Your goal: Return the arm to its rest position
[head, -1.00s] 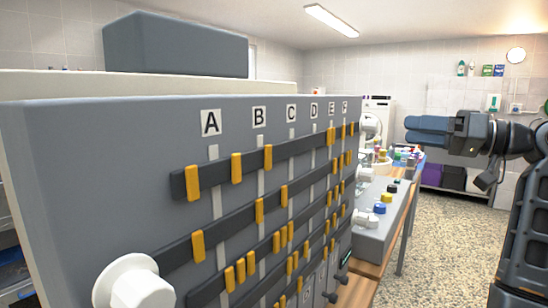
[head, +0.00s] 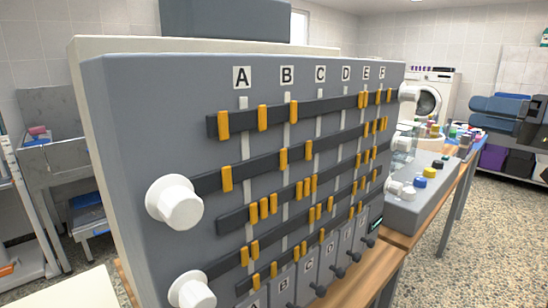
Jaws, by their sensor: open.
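My gripper (head: 500,113) shows at the right edge of the head view, in the air to the right of the wooden table. Its blue-grey fingers point left, and nothing shows held between them. It is apart from the grey panel and the table. The rest of my arm is mostly outside the picture.
A large grey panel (head: 150,140) with lettered columns, dark bars and yellow tabs fills the middle. White knobs (head: 174,203) stick out on its left. A wooden table (head: 400,240) carries a grey box (head: 425,200) with coloured buttons. Speckled floor (head: 490,230) is free at right.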

